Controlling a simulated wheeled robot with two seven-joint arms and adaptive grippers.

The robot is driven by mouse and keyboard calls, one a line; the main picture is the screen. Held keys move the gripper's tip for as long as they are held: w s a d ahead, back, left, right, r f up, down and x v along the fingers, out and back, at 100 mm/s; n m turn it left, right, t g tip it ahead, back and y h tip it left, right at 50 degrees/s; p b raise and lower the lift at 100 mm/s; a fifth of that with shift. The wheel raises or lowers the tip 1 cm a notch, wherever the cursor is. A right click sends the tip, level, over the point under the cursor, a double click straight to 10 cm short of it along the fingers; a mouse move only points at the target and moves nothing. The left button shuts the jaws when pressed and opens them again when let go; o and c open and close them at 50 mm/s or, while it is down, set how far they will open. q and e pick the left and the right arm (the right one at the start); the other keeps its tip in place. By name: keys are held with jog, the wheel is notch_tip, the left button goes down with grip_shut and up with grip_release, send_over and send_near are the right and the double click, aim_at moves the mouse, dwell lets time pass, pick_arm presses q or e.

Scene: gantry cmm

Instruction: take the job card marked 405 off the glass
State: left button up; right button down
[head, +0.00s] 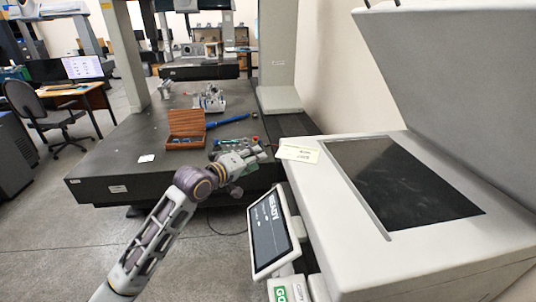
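A pale yellow job card (298,153) lies on the white rim at the far left corner of the scanner, off the dark glass (385,180). Its left end reaches the rim's edge. Its print is too small to read. My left gripper (266,152) is just left of the card, with its fingertips pointing at the card's left end. The fingers look apart, with a small gap between them and the card. My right gripper is not in view.
The scanner lid (460,70) stands raised at the right. A tilted screen (269,232) stands at the scanner's front left. Behind my arm, a dark granite table (120,165) holds a wooden box (186,122) and small tools. The glass is bare.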

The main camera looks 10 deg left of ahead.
aim_at(283, 148)
pick_arm(q)
jog(key=shift+x, duration=6.7)
grip_shut()
jog(key=shift+f, duration=0.1)
